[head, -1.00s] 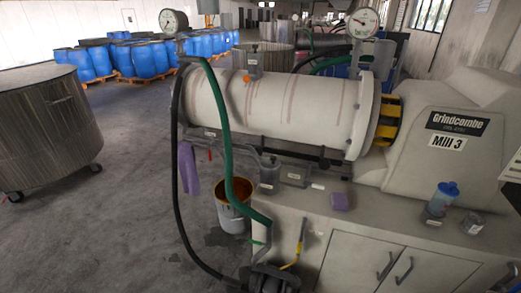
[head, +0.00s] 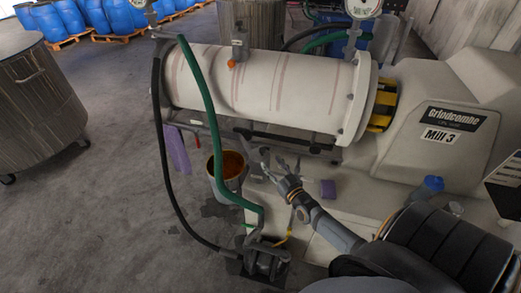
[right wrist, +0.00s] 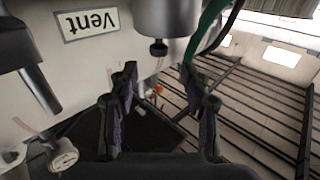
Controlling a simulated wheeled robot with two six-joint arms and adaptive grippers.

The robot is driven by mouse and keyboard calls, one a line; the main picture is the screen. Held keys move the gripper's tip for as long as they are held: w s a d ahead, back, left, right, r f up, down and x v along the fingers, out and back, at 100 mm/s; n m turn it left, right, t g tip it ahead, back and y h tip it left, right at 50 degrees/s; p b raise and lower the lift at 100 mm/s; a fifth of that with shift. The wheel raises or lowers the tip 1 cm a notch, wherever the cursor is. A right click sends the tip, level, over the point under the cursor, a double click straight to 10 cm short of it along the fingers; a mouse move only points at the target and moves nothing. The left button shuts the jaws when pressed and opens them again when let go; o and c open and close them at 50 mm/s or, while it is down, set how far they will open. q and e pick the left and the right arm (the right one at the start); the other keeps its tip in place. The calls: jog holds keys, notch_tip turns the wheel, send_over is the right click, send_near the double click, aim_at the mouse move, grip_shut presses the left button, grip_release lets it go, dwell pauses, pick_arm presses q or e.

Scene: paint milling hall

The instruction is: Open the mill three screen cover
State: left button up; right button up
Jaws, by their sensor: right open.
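The Mill 3 machine (head: 455,115) fills the right of the head view, with its white horizontal cylinder (head: 265,85) running to the left. A grey fitting (head: 238,48) with an orange knob (head: 232,63) stands on top of the cylinder. I cannot tell which part is the screen cover. My right gripper (head: 268,163) is open and empty, below the cylinder and in front of the bench top. In the right wrist view its two dark fingers stand apart (right wrist: 158,95), near a "Vent" label (right wrist: 88,20) seen upside down. My left gripper is not in view.
A green hose (head: 205,120) and a black hose (head: 160,150) hang left of the mill. A bucket (head: 228,183) with brown contents stands on the floor by the bench. A purple cloth (head: 177,150) hangs near it. A steel tank (head: 38,95) stands at left; floor between is clear.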

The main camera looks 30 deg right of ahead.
aim_at(262, 151)
jog(key=w, duration=0.2)
jog(key=w+b, duration=0.1)
jog(key=w, duration=0.4)
jog(key=shift+w+d+f+b, duration=0.25)
jog(key=shift+d+f+b, duration=0.1)
jog(key=shift+d+f, duration=0.05)
jog(key=shift+w+r, duration=0.25)
jog(key=shift+w, duration=0.25)
grip_shut()
jog(key=shift+f, duration=0.1)
